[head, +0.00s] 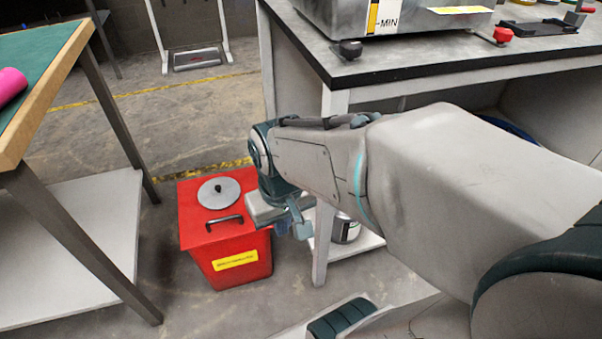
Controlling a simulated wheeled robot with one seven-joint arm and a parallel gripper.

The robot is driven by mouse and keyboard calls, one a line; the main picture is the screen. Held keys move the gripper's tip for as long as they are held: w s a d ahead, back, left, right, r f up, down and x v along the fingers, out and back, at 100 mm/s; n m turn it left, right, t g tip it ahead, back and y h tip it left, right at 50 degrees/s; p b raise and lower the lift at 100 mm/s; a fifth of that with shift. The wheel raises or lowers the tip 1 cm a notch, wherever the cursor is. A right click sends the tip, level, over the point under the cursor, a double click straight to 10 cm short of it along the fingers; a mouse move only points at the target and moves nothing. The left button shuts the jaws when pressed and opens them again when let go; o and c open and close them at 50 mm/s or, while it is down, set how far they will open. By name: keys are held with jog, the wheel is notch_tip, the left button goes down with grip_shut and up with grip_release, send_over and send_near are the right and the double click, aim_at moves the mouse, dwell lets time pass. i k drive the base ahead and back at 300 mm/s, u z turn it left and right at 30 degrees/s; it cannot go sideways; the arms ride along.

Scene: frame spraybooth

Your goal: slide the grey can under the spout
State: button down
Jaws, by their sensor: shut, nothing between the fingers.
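My gripper (300,227) is near the middle of the head view, pointing down beside the bench leg, with its fingers shut and empty. A grey can (345,229) with a pale label stands on the bench's low white shelf, just right of my gripper. My arm hides part of the can, and I cannot tell whether the gripper touches it. I cannot make out a spout. A metal machine (410,18) on the bench top is cut off by the top edge.
A red lidded bin (230,240) stands on the floor left of my gripper. The dark-topped bench (305,50) is at the right. A green-topped table (45,50) with a pink roll (10,85) is at the left. Floor between them is open behind the bin.

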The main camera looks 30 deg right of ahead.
aim_at(345, 230)
jog(key=k, duration=0.1)
jog(key=u, duration=1.25)
jog(key=i, duration=0.75)
jog(key=z, duration=1.7)
